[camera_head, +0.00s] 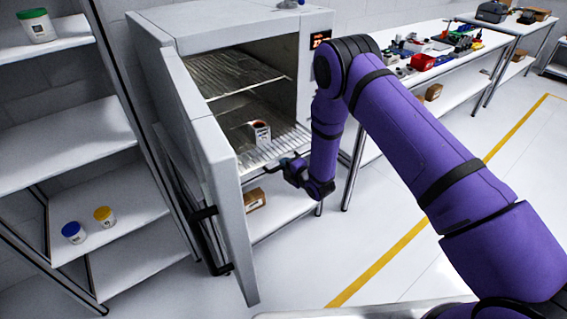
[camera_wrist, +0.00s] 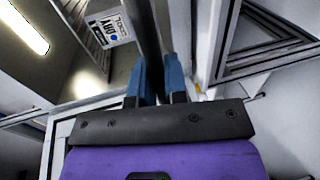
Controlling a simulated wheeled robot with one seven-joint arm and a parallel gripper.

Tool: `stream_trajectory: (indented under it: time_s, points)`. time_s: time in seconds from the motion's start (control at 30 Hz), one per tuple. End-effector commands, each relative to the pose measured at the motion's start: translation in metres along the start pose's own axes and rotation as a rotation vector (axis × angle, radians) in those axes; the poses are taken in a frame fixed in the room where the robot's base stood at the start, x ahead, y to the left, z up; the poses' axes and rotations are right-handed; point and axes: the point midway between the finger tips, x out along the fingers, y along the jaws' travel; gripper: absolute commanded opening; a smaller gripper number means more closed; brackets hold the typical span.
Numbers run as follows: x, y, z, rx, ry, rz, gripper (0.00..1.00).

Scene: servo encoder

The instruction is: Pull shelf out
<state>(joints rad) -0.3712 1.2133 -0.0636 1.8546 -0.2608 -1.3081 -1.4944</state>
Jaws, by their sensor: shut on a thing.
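The oven-like cabinet (camera_head: 215,22) stands with its door (camera_head: 205,150) swung open to the left. Inside are an upper wire shelf (camera_head: 225,75) and a lower wire shelf (camera_head: 262,155). A small white labelled box (camera_head: 259,132) with a dark reddish top stands on the lower shelf; its label also shows in the wrist view (camera_wrist: 110,27). My gripper (camera_head: 277,167) is at the front edge of the lower shelf. In the wrist view its blue fingers (camera_wrist: 160,78) are closed on the shelf's edge. The exact contact is partly hidden.
A rack (camera_head: 70,140) at left holds white, blue-lidded and yellow-lidded jars. A cardboard box (camera_head: 254,199) lies on the surface under the cabinet. A table (camera_head: 400,84) with assorted items stands behind my arm at right. The floor in front is clear.

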Motion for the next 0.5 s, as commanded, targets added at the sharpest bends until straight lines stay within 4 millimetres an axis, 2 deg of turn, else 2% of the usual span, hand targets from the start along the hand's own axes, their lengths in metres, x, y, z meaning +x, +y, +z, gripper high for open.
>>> stream_trajectory:
  time_s: [0.27,0.3,0.4,0.5]
  points:
    - [-0.0002,-0.0002,0.0001,0.0,0.0,0.0,0.0]
    - [-0.0001,-0.0003,0.0001,0.0,0.0,0.0,0.18]
    - [-0.0001,-0.0003,0.0001,0.0,0.0,0.0,0.37]
    - [-0.0001,-0.0003,0.0,0.0,0.0,0.0,0.37]
